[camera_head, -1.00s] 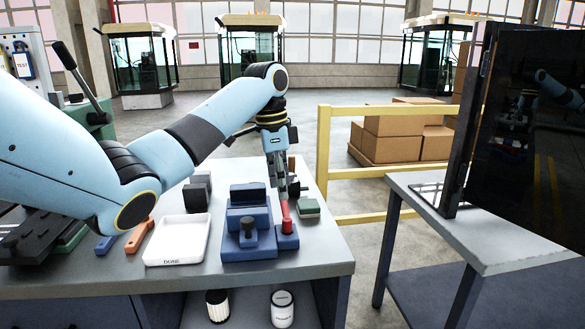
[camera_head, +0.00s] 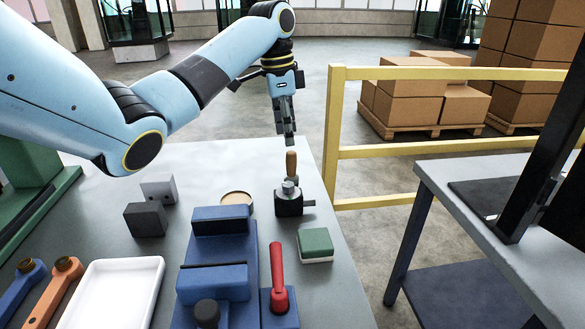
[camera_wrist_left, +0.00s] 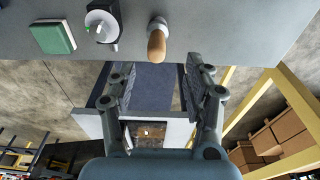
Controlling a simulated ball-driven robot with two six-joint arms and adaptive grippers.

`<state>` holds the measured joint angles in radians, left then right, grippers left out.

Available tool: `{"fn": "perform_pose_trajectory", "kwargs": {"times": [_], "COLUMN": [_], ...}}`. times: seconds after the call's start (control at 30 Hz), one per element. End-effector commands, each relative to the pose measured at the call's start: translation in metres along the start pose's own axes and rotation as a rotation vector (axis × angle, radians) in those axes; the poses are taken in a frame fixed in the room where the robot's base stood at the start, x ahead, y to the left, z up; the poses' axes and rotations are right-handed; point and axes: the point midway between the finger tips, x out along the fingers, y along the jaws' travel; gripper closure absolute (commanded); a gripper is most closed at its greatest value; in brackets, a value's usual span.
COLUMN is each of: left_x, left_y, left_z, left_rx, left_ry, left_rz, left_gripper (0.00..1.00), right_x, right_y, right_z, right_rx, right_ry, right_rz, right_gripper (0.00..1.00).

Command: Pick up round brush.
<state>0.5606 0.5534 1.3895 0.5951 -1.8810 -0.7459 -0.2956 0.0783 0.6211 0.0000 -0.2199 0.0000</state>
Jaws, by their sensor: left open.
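What I take for the round brush shows as an upright wooden handle (camera_head: 291,163) near the far right edge of the grey table; a small dark metal block (camera_head: 289,203) stands in front of it and hides its lower part. In the left wrist view the wooden handle (camera_wrist_left: 157,43) rises from a pale base, apart from the metal block (camera_wrist_left: 101,24). My left gripper (camera_head: 288,137) points down just above and behind the handle. In the wrist view my left gripper (camera_wrist_left: 160,88) is open and empty, with the handle outside its fingers. My right gripper is out of view.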

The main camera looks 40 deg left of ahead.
Motion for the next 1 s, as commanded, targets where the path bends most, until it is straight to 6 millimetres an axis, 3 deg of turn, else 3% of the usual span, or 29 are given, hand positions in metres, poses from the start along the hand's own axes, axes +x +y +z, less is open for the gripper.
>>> {"fn": "perform_pose_trajectory", "kwargs": {"times": [0.23, 0.43, 0.7, 1.0], "left_x": [0.040, 0.057, 0.095, 0.099], "left_y": [0.001, 0.001, 0.001, 0.001], "left_z": [0.000, 0.001, 0.002, 0.002], "left_rx": [0.000, 0.000, 0.000, 0.001], "left_ry": [0.000, -0.002, 0.000, 0.000], "left_rz": [0.003, 0.002, 0.001, 0.000], "left_gripper": [0.49, 0.49, 0.49, 0.52], "right_x": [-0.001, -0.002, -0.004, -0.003], "right_y": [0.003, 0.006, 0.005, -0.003], "right_z": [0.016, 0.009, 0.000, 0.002], "right_rx": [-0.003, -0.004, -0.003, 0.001], "right_ry": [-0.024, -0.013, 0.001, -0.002], "right_rz": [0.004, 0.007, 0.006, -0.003], "right_gripper": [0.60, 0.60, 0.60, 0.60]}}
